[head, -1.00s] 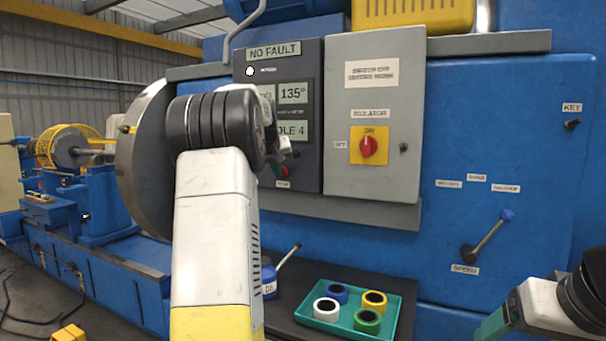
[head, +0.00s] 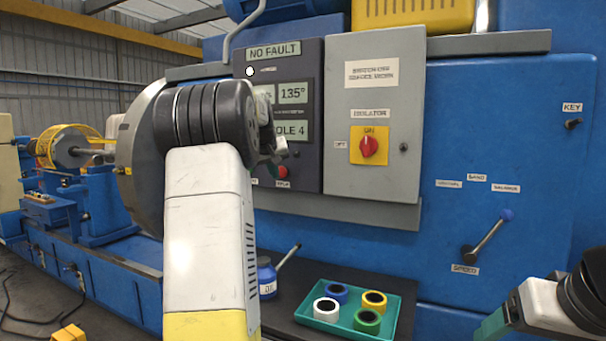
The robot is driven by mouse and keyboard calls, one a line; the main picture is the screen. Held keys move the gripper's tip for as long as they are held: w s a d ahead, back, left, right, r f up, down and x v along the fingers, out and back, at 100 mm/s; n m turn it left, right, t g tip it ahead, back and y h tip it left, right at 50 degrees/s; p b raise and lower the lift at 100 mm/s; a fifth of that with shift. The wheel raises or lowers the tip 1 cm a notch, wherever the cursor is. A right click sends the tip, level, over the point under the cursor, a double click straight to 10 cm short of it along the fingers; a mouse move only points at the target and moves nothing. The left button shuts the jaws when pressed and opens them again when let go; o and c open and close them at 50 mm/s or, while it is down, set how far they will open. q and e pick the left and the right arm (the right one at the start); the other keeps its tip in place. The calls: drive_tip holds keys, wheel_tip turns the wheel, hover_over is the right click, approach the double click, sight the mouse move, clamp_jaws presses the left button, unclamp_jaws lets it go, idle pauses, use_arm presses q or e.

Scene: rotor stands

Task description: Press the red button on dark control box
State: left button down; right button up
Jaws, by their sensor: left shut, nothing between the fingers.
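The dark control box (head: 312,66) is mounted on the blue machine, left of the grey isolator box. Its red button (head: 283,172) shows low on the front, above a small label and partly beside my gripper. My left arm comes up from below and hides the box's left part. My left gripper (head: 278,152) is shut and empty, just above and left of the red button in the picture; I cannot tell whether it touches the box. My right gripper (head: 490,327) is partly in view at the lower right corner, away from the box; its fingers are not clear.
The grey isolator box (head: 340,120) has a red rotary switch (head: 369,147) on a yellow plate. A green tray (head: 398,327) with several coloured rings is on the dark surface below, beside a blue bottle (head: 267,279). A blue-knobbed lever (head: 487,234) stands out at right.

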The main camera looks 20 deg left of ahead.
use_arm(q)
drive_tip(key=shift+s+a, duration=0.2)
drive_tip(key=shift+s, duration=2.25)
drive_tip(key=s+d+f+m+g+h, duration=0.1)
drive_tip(key=s+d+f+m+h, duration=0.25)
drive_tip(key=s+d, duration=1.35)
drive_tip(key=s+d+f+m+g, duration=0.1)
drive_tip(key=s+d+f+m, duration=0.1)
drive_tip(key=s+d+f, duration=0.3)
drive_tip(key=s+d+f+m+g, duration=0.1)
drive_tip(key=s+d+f, duration=0.4)
drive_tip(key=s, duration=0.6)
drive_tip(key=shift+s+d+f+m+h, duration=0.2)
drive_tip(key=shift+d+f+m+h, duration=0.15)
drive_tip(key=shift+f+h, duration=0.1)
drive_tip(key=shift+r, duration=0.1)
idle(0.9)
